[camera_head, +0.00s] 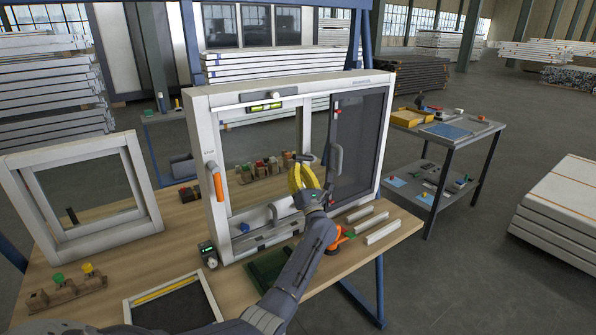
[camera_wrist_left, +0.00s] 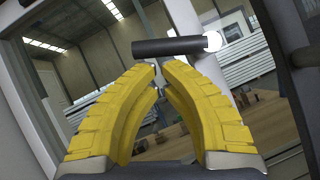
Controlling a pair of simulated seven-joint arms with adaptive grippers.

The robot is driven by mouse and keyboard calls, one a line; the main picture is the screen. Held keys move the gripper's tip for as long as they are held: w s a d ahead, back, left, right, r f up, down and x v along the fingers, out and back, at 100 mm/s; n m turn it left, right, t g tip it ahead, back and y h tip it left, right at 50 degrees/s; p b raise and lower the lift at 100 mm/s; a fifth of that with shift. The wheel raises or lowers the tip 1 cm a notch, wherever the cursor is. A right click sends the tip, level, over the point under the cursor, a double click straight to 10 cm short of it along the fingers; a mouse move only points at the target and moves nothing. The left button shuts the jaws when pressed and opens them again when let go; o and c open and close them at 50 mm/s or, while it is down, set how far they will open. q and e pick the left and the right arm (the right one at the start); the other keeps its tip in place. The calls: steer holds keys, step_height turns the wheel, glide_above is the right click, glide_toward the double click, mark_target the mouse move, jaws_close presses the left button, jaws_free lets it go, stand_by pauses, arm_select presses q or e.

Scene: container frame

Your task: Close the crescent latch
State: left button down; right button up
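The crescent latch (camera_head: 303,158) is a small dark lever on the middle stile of the upright white window frame (camera_head: 205,130). In the left wrist view its dark bar (camera_wrist_left: 165,47) lies roughly crosswise, with a bright round hub (camera_wrist_left: 213,40) at its right end. My left gripper (camera_head: 300,172) has curved yellow fingers and is just below the latch in the head view. In the left wrist view the fingertips (camera_wrist_left: 159,66) are nearly together, with nothing seen held between them, just below the bar. Contact with the bar cannot be told. My right gripper is out of view.
A grey handle (camera_head: 336,158) is on the dark screen sash right of the latch. An orange handle (camera_head: 215,183) is on the frame's left side. White strips (camera_head: 380,231) and an orange tool (camera_head: 340,240) lie on the wooden table (camera_head: 160,247). A side table (camera_head: 470,132) stands at right.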

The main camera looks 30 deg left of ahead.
arm_select(q)
steer(key=shift+s+r+m+t+h, duration=0.1)
steer(key=shift+r+m+t+h, duration=0.2)
steer(key=shift+m, duration=0.35)
steer(key=shift+r+m+t+h, duration=0.15)
steer(key=shift+m+t+h, duration=0.15)
steer(key=shift+m, duration=0.35)
